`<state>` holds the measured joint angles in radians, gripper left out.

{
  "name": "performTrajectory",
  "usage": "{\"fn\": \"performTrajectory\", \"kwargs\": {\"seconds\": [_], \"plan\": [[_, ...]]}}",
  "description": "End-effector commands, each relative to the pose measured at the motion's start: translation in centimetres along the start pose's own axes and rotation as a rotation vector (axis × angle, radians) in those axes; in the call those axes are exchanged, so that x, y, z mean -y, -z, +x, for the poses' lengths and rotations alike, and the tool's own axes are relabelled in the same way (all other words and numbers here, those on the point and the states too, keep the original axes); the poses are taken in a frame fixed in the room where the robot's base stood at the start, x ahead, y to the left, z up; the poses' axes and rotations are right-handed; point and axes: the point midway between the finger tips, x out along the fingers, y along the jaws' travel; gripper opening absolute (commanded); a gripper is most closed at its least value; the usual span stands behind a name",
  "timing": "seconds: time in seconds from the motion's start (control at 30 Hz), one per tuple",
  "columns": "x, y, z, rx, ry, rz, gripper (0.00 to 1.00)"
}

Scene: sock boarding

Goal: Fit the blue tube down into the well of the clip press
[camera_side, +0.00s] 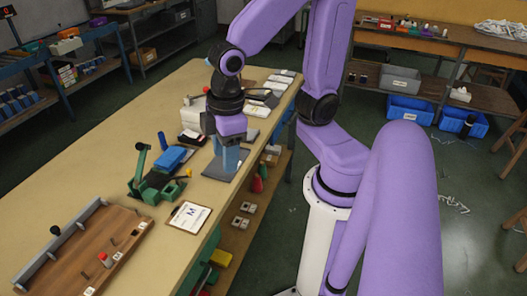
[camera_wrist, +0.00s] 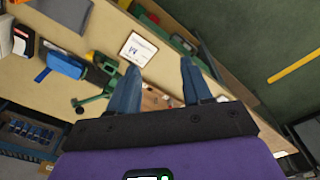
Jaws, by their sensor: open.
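A small dark blue tube (camera_side: 162,141) stands upright in the side view, just behind a lighter blue block. The green clip press (camera_side: 140,160) has a raised lever and stands on the table, left of my gripper. It also shows in the wrist view (camera_wrist: 92,103). My gripper (camera_side: 229,168) points down over a grey mat, its blue fingers apart. In the wrist view my gripper (camera_wrist: 158,68) is open, with nothing held between its fingers.
The blue block (camera_side: 172,158) sits beside the press. A clipboard with a white card (camera_side: 188,217) lies near the table's front edge. A wooden tray (camera_side: 75,250) with pegs is at the near left. Boxes (camera_side: 192,120) stand behind my gripper. Bare table lies left of the press.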

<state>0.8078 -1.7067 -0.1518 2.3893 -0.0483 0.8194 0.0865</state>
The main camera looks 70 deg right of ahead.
Motion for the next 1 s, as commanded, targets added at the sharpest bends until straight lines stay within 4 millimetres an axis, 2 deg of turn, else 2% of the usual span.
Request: {"fn": "performTrajectory", "kwargs": {"seconds": [0.1, 0.2, 0.37, 0.83, 0.93, 1.0], "plan": [[2.2, -3.2, -0.6, 0.022, 0.023, -0.123, 0.49], [3.3, -5.1, -0.8, 0.039, 0.037, -0.195, 0.49], [4.0, -6.6, -0.9, 0.052, 0.046, -0.250, 0.46], [4.0, -6.5, -1.0, 0.053, 0.047, -0.253, 0.46], [3.7, -5.4, -1.1, 0.054, 0.046, -0.252, 0.46], [3.1, -3.9, -1.4, 0.055, 0.044, -0.252, 0.46]]}}
